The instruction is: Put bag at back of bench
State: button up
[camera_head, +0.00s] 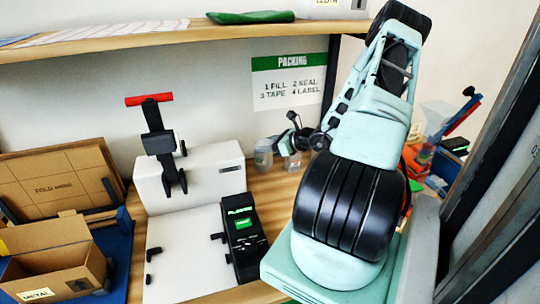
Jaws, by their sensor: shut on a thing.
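My arm rises in front of the bench and hides much of its right half. Small black parts beside my forearm look like my gripper (304,133), low over the back part of the bench (262,196). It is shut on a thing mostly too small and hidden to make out. A small clear, greyish thing (291,159) shows just below it and may be the bag; I cannot tell whether it touches the bench. A green, flat, soft bundle (250,17) lies on the shelf above.
A white machine (190,182) with a black and red handle stands left of centre, with a black keypad device (243,238) in front. Cardboard boxes (50,265) fill the left. A clear jar (263,157) stands near the gripper. A shelf (170,38) overhangs; a dark post (500,150) is right.

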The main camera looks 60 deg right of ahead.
aim_at(270, 154)
jog(key=shift+f+p, duration=0.55)
jog(key=shift+f, duration=1.65)
jog(key=shift+f, duration=0.15)
jog(key=o, duration=1.2)
jog(key=shift+s+r, duration=0.1)
jog(key=shift+r, duration=0.1)
jog(key=a+b+v, duration=0.1)
jog(key=b+v, duration=0.2)
jog(key=v, duration=0.8)
jog(key=shift+s+d+b, duration=0.4)
jog(key=shift+s+d, duration=0.05)
jog(key=shift+d, duration=0.05)
